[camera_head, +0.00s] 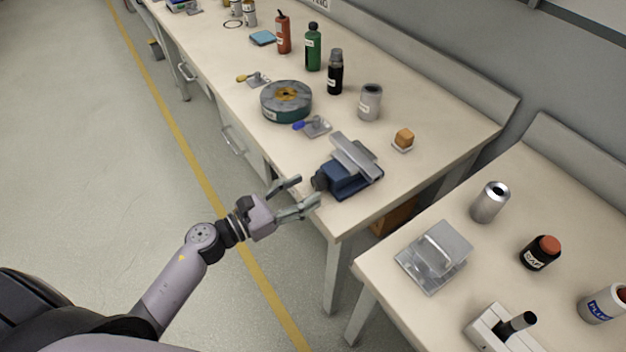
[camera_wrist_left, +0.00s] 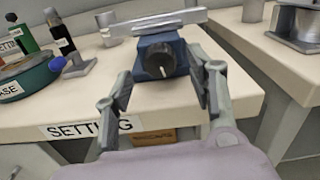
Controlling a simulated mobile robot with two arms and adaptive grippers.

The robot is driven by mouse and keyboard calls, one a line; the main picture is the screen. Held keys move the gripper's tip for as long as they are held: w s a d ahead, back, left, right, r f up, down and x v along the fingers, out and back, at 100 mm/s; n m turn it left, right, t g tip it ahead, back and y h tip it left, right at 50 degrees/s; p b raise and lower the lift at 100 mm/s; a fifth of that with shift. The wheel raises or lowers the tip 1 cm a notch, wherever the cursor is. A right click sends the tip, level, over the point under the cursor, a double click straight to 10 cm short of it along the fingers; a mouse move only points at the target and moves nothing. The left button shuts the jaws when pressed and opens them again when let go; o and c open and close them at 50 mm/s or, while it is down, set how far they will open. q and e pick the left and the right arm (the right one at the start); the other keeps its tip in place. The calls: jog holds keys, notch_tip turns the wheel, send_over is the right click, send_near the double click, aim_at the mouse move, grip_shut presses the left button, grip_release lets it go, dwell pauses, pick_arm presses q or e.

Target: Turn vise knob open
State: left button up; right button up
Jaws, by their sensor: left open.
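The blue vise (camera_head: 346,178) with a grey bar across its top sits near the front edge of the long bench. Its dark round knob (camera_head: 318,182) faces my left gripper. In the left wrist view the knob (camera_wrist_left: 160,66) shows a light pointer line and lies between and beyond the fingers. My left gripper (camera_head: 303,194) is open and empty at the bench edge, just short of the knob. In the left wrist view its fingers (camera_wrist_left: 160,92) stand wide on either side of the vise front. My right gripper is not in view.
A second table (camera_head: 450,310) with a metal block (camera_head: 434,256) lies to the right, across a gap. The floor at left is clear.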

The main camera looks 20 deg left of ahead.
aim_at(314, 185)
pick_arm(q)
jog(key=shift+x, duration=1.75)
jog(key=shift+c, duration=0.5)
jog(key=c, duration=1)
jog(key=shift+c, duration=0.2)
